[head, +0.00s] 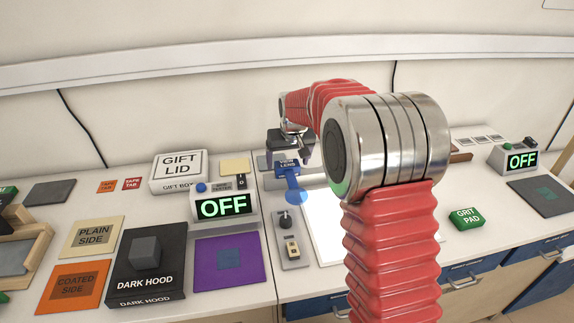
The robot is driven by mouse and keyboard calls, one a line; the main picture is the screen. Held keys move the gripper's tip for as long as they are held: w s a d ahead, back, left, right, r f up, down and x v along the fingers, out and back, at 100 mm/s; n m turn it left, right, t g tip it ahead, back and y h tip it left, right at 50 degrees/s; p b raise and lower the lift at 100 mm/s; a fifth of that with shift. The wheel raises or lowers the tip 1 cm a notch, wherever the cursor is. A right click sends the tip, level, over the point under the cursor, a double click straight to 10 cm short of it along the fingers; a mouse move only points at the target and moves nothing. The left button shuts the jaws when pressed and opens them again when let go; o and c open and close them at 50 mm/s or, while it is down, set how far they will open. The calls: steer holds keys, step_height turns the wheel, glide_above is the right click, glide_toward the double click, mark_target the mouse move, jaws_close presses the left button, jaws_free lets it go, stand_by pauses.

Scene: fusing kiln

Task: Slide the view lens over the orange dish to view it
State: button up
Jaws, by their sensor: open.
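The view lens (287,169) is a blue block labelled VIEW LENS, with a round blue lens (297,197) on a short stem at its front. It stands at the back edge of a white light panel (325,232). My gripper (287,157) is open, directly above and around the labelled block; I cannot tell whether the fingers touch it. No orange dish shows in this view. My red arm hides much of the panel's right part.
A switch box (290,240) with a knob lies left of the panel. Left are an OFF meter (222,205), a purple mat (230,262), a dark hood (146,266) and a gift lid box (179,171).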

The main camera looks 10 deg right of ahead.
steer(key=shift+x, duration=1.4)
steer(key=c, duration=1.5)
